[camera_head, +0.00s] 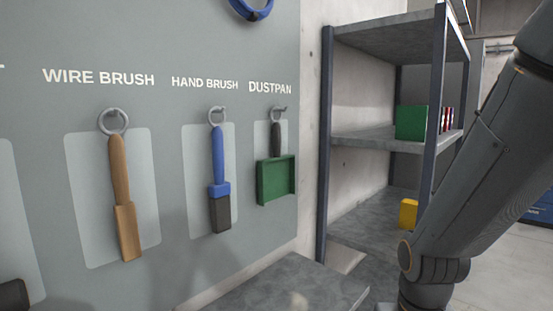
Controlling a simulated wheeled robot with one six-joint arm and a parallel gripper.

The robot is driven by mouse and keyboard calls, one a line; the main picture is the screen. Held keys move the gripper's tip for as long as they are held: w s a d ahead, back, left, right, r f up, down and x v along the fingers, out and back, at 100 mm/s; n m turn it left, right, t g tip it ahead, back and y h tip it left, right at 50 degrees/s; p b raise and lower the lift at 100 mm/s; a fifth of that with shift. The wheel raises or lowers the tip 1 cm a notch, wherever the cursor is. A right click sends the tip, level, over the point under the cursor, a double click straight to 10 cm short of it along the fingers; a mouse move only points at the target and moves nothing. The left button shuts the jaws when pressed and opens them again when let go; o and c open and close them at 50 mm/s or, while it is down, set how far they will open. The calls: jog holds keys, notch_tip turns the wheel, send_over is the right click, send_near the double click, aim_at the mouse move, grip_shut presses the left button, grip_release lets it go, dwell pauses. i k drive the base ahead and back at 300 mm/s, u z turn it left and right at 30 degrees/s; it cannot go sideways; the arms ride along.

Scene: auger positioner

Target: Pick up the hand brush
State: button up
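The hand brush (219,172) hangs by a ring from a hook on the grey wall panel, under the label "HAND BRUSH". It has a blue handle and collar with a dark grey brush end pointing down. My arm shows at the right side of the picture, well apart from the brush. My gripper is not in view.
A wooden wire brush (124,198) hangs to its left and a green dustpan (275,178) to its right. A metal shelf (384,143) holding a green box (410,122) and a yellow item (408,213) stands right of the panel. A grey surface (285,288) lies below.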

aim_at(219, 192)
jog(key=z, duration=1.65)
jog(key=k, duration=0.75)
jog(key=u, duration=1.65)
